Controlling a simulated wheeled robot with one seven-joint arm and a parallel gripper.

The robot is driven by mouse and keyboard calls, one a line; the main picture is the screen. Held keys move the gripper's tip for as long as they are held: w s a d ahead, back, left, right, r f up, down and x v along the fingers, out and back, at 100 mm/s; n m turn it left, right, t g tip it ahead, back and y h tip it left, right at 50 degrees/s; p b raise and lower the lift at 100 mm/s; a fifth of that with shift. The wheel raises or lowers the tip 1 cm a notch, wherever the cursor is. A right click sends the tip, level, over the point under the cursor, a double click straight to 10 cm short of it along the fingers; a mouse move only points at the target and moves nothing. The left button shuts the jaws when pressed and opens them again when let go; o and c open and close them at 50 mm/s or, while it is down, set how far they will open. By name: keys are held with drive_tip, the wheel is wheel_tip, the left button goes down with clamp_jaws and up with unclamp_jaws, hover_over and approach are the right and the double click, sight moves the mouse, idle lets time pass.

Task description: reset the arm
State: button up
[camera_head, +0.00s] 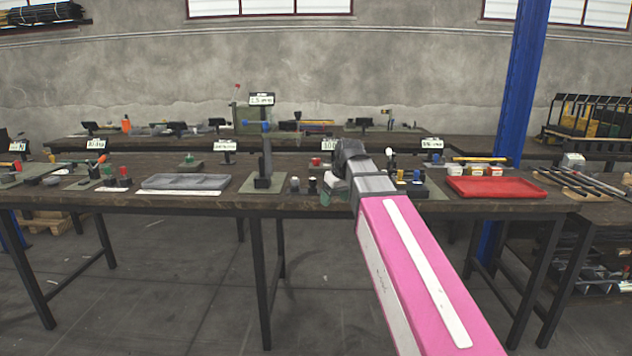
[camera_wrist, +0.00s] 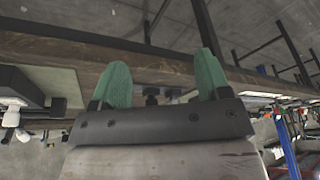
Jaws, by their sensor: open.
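My pink arm reaches forward from the lower right in the head view, and its dark wrist end hangs over the front bench's edge. My gripper (camera_wrist: 163,82) shows in the wrist view with two green fingers spread wide apart and nothing between them. The wooden front bench (camera_head: 320,206) lies beyond the fingers. The wrist view appears upside down, with the bench edge across the upper part.
A grey tray (camera_head: 143,184) lies left and a red tray (camera_head: 541,187) right on the bench. A dark upright press (camera_head: 264,165) stands left of my wrist. Small dark pieces (camera_head: 312,186) stand near it. A blue column (camera_head: 524,80) rises behind the right side. The floor in front is clear.

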drive_tip(key=s+d+f+m+g, duration=0.1)
drive_tip(key=s+d+f, duration=0.3)
drive_tip(key=f, duration=0.7)
drive_tip(key=s+d+f+m+g+h, duration=0.1)
drive_tip(key=s+d+f+m, duration=0.2)
drive_tip(key=s+f, duration=0.3)
drive_tip(key=s+d+f+m+h, duration=0.1)
drive_tip(key=s+d+f, duration=0.4)
drive_tip(key=f, duration=1.2)
drive_tip(key=shift+d+m+g, duration=0.4)
drive_tip(key=shift+m, duration=0.5)
idle(0.4)
